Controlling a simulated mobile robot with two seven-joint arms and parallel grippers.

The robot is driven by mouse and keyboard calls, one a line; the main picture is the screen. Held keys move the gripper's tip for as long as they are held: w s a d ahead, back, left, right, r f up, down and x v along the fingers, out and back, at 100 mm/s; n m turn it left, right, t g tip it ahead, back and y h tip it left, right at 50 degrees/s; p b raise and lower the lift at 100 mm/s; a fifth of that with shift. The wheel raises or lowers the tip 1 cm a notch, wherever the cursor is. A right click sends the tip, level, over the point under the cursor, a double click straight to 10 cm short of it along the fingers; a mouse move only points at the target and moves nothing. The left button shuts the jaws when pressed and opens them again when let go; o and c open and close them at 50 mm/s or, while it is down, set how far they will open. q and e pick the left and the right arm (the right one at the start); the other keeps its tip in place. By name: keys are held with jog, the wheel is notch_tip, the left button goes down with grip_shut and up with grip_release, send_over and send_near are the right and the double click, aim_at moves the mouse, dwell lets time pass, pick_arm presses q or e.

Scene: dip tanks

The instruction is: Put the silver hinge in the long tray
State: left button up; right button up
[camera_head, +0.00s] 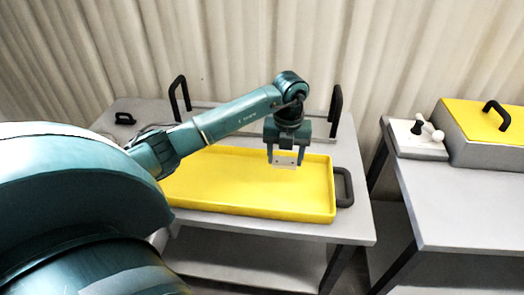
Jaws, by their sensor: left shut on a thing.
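The long yellow tray (230,209) lies on a grey table, with a black handle at its right end. My left gripper (286,160) points down over the right part of the tray. It is shut on the silver hinge (285,161), a small pale metal plate between the fingertips. I cannot tell exactly how high the hinge is above the tray floor. My own arm covers the left end of the tray. My right gripper is not in view.
The grey table (350,217) has two upright black handles (336,108) at its back. A small black handle (125,119) lies at the back left. On a second table to the right are a white block with knobs (415,143) and a yellow-lidded box (482,121). A gap separates the tables.

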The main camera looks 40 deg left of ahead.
aim_at(282, 186)
pick_arm(q)
notch_tip(282, 186, down, 9)
jog(key=shift+s+r+p, duration=0.1)
jog(key=shift+r+p, duration=0.05)
jog(key=shift+p, duration=0.15)
jog(key=shift+f, duration=0.2)
jog(key=o, duration=1)
jog(key=shift+r, duration=0.1)
